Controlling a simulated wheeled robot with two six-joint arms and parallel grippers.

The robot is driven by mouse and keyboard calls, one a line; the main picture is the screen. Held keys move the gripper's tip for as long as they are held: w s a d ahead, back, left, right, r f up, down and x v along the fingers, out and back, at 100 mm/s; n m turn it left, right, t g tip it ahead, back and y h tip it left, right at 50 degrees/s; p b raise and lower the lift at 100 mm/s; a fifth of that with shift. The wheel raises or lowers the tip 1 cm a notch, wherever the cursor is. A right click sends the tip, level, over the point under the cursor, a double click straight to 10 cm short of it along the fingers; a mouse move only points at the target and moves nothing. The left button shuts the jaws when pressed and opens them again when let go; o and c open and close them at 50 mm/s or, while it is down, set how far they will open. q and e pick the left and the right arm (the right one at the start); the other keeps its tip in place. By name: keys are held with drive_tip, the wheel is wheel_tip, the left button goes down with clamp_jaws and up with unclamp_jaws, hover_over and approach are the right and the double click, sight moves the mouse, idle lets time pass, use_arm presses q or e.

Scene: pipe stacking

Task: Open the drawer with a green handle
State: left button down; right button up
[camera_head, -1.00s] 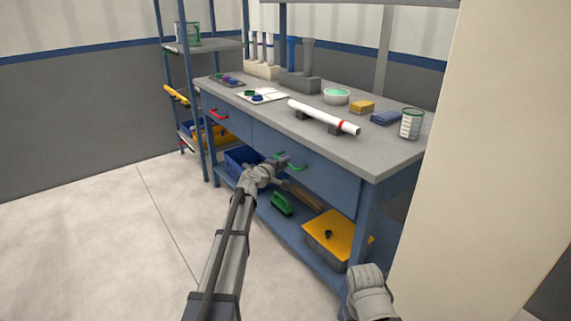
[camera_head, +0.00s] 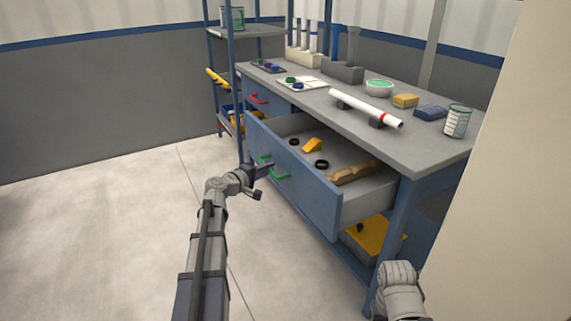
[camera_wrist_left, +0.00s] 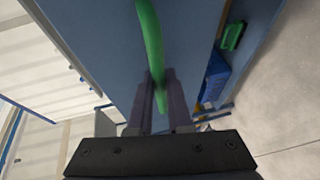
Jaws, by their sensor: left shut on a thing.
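The blue drawer (camera_head: 310,190) with the green handle (camera_head: 279,174) is pulled well out of the workbench. My left gripper (camera_head: 265,168) is shut on this handle at the drawer's front. In the left wrist view, the handle (camera_wrist_left: 150,40) runs between the two fingers (camera_wrist_left: 160,95), against the blue drawer front. The fingers hide part of the handle in the head view. A grey part of my right arm shows at the lower right of the head view; its fingers are not visible.
The drawer holds black rings (camera_head: 322,164), a yellow object (camera_head: 313,145) and a brown object (camera_head: 354,173). A closed drawer with a red handle (camera_head: 258,99) is farther left. A white pipe (camera_head: 365,108) lies on the bench. The floor at the left is clear.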

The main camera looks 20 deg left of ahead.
use_arm(q)
drive_tip(key=shift+s+a, duration=0.75)
drive_tip(key=shift+s, duration=0.25)
drive_tip(key=shift+s+a, duration=0.75)
drive_tip(key=shift+s, duration=0.25)
drive_tip(key=c, duration=0.8)
unclamp_jaws()
drive_tip(key=shift+c, duration=0.2)
drive_tip(key=shift+s, duration=0.1)
drive_tip(key=p+v, duration=0.1)
drive_tip(key=v, duration=0.6)
drive_tip(key=shift+s, duration=0.3)
drive_tip(key=shift+a, duration=0.15)
